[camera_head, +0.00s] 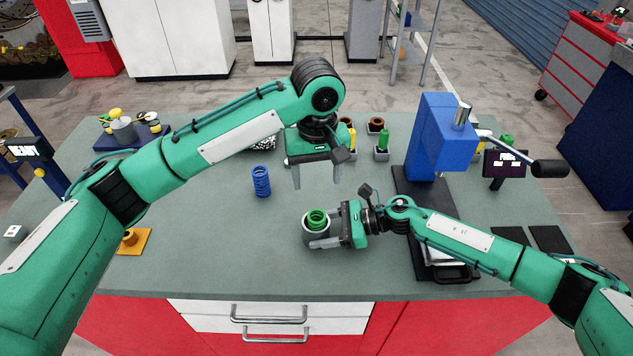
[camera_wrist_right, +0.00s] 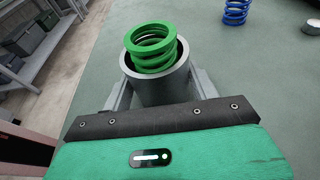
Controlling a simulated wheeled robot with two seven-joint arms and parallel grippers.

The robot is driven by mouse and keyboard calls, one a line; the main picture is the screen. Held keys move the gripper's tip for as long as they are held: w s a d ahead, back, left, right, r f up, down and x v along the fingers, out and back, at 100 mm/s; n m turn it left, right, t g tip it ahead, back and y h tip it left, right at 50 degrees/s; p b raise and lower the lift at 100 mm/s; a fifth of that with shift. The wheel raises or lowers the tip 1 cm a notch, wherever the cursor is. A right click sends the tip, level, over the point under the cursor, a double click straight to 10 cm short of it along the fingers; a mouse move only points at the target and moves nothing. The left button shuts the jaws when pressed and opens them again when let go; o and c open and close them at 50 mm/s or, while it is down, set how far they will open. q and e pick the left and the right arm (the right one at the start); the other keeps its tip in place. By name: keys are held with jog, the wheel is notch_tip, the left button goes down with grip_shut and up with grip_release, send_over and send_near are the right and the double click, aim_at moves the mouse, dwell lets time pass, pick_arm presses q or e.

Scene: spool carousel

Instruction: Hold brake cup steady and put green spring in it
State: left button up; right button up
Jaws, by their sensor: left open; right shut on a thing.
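The brake cup (camera_head: 316,237) is a grey cylinder standing upright near the table's front edge; it also shows in the right wrist view (camera_wrist_right: 161,86). The green spring (camera_head: 317,219) sits in the cup's mouth with its upper coils above the rim, and shows larger in the right wrist view (camera_wrist_right: 152,46). My right gripper (camera_head: 322,240) is shut on the cup from the right, one finger on each side. My left gripper (camera_head: 316,175) is open and empty, above and behind the cup, apart from the spring. The spring's lower end is hidden inside the cup.
A blue spring (camera_head: 261,182) stands left of my left gripper. A blue press (camera_head: 440,140) with a lever stands at the right. Small holders with coloured parts (camera_head: 381,145) stand behind my left gripper. An orange plate (camera_head: 133,241) lies at the left. The table's middle left is clear.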

jog(key=shift+d+f, duration=0.1)
jog(key=o, duration=0.8)
jog(key=shift+w, duration=0.1)
jog(key=shift+o, duration=0.2)
